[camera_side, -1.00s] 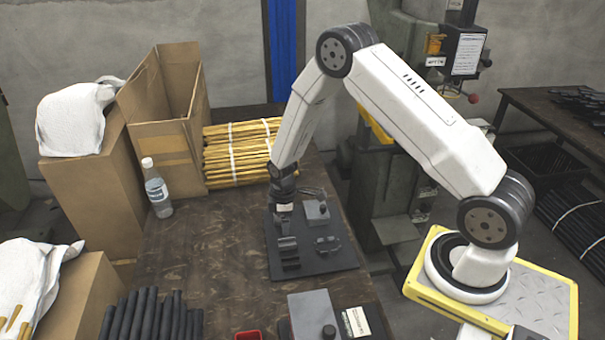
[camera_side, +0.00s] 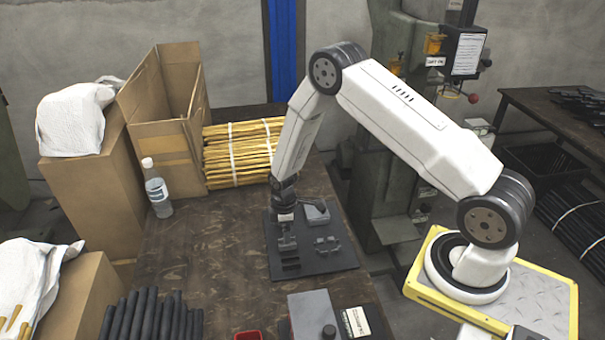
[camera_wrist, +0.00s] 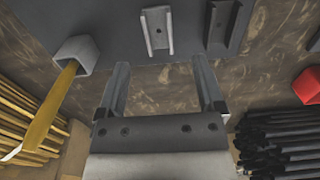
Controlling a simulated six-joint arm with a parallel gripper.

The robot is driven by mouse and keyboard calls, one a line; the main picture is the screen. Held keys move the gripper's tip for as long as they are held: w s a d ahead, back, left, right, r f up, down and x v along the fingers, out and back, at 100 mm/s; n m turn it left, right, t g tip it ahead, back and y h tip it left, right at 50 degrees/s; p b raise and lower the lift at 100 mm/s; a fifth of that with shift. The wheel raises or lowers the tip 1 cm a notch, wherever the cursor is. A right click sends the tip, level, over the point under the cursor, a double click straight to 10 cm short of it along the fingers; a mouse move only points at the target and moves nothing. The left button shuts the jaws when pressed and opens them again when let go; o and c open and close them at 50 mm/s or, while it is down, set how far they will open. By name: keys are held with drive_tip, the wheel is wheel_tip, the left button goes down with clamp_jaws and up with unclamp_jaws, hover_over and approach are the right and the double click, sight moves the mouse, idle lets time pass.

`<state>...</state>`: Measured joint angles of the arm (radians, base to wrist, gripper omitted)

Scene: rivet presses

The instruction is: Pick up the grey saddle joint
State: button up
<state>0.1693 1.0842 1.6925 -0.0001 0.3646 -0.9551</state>
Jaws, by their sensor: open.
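A light grey channel-shaped piece (camera_wrist: 157,33), which looks like the saddle joint, lies on the dark plate (camera_wrist: 110,20) at the top middle of the wrist view. My gripper (camera_wrist: 161,66) is open and empty. Its two fingers point toward the piece, one toward each side, with the fingertips short of it in the picture. In the side view my gripper (camera_side: 286,232) hangs low over the left part of the dark plate (camera_side: 340,260). The joint cannot be clearly told apart there, beside and behind the gripper.
A darker channel piece (camera_wrist: 222,25) lies right of the joint. A grey socket with a yellow stick (camera_wrist: 75,55) is at the left. A bottle (camera_side: 158,190), bundled yellow sticks (camera_side: 240,155) and a grey box (camera_side: 312,315) surround the plate. Bare table lies left of it.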

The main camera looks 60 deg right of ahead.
drive_tip(key=shift+f, duration=0.1)
drive_tip(key=shift+d+f, duration=0.15)
drive_tip(key=shift+f, duration=2.35)
drive_tip(key=shift+c, duration=0.2)
clamp_jaws()
drive_tip(key=shift+r, duration=0.15)
